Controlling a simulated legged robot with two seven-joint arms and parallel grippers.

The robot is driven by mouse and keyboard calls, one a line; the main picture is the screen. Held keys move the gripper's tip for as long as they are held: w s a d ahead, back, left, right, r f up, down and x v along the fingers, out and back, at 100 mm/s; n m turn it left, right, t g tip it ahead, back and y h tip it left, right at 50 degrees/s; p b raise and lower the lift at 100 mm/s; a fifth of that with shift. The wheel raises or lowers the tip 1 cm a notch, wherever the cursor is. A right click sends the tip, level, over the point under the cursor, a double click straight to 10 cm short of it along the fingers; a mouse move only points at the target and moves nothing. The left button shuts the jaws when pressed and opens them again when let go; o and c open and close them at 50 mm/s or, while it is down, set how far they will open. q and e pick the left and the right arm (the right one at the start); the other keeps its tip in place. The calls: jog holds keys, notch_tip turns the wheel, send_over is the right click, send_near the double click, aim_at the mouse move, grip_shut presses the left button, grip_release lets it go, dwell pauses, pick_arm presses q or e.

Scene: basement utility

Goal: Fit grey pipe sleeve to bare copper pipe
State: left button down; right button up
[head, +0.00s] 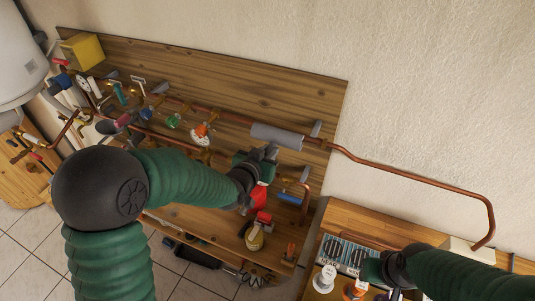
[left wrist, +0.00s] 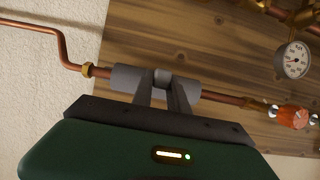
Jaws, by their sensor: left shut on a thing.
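The grey pipe sleeve (head: 277,136) lies in line with the copper pipe (head: 215,116) on the wooden wall board. The pipe shows beyond both sleeve ends. In the left wrist view the sleeve (left wrist: 126,79) hides the copper pipe (left wrist: 218,98) along its length; I cannot tell whether it wraps the pipe fully or lies against its front. My left gripper (head: 270,151) is shut on the sleeve near its middle, its fingers (left wrist: 163,82) across the sleeve. My right gripper (head: 391,291) is low at the right, over the bench; its fingers are unclear.
An orange-handled valve (head: 202,130) and a gauge (left wrist: 293,60) sit on the board left of the sleeve in the head view. A grey pipe clip (head: 316,129) is just right of it. Pipe bends along the wall above a wooden bench (head: 350,216). A white tank (head: 20,55) stands far left.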

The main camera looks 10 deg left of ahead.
pick_arm(q)
jog(key=shift+w+d, duration=0.25)
jog(key=shift+w, duration=0.85)
jog(key=c, duration=1.2)
grip_release()
jog(key=shift+w, duration=0.1)
